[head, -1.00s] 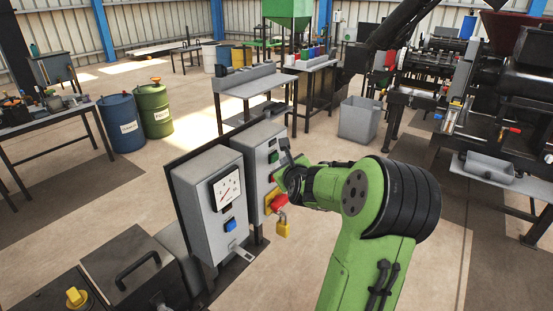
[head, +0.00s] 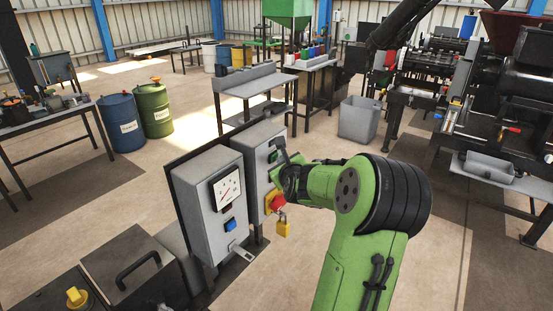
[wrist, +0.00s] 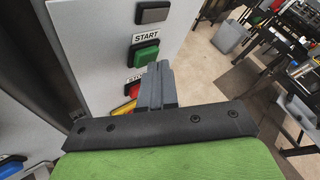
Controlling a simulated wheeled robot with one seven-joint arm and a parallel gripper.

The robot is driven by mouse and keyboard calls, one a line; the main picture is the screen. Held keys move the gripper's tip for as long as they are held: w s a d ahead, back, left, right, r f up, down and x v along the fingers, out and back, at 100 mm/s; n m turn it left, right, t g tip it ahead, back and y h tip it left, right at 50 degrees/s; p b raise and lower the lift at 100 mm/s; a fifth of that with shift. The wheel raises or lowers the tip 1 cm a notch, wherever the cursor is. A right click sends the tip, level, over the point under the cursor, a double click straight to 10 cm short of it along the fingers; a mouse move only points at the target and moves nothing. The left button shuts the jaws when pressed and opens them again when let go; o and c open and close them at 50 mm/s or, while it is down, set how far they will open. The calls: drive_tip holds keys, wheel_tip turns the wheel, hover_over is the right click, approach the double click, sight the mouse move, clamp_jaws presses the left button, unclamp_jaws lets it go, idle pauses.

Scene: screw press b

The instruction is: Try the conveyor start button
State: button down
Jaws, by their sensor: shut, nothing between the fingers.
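The green button (wrist: 146,54) under the START label (wrist: 146,38) sits on a grey control box (wrist: 98,40). In the head view this box (head: 247,160) stands behind the gauge box. My gripper (wrist: 158,66) is shut and empty. In the wrist view its fingertips overlap the lower right edge of the green button; I cannot tell whether they touch it. A red button (wrist: 133,90) under a partly hidden label lies just below, left of the fingers. A dark grey rectangular piece (wrist: 152,13) is above START. In the head view my gripper (head: 280,158) is at the box's front face.
A red knob (head: 277,203) on a yellow plate, with a yellow padlock (head: 283,229), is low on the box. The nearer box has a gauge (head: 227,188) and a blue button (head: 230,223). Open floor lies right, with a grey bin (head: 360,119) and machinery (head: 480,90) beyond.

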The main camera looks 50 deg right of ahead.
drive_tip(key=shift+w, duration=0.15)
idle(0.3)
drive_tip(key=shift+s, duration=0.9)
drive_tip(key=s, duration=0.5)
drive_tip(key=shift+d, duration=0.25)
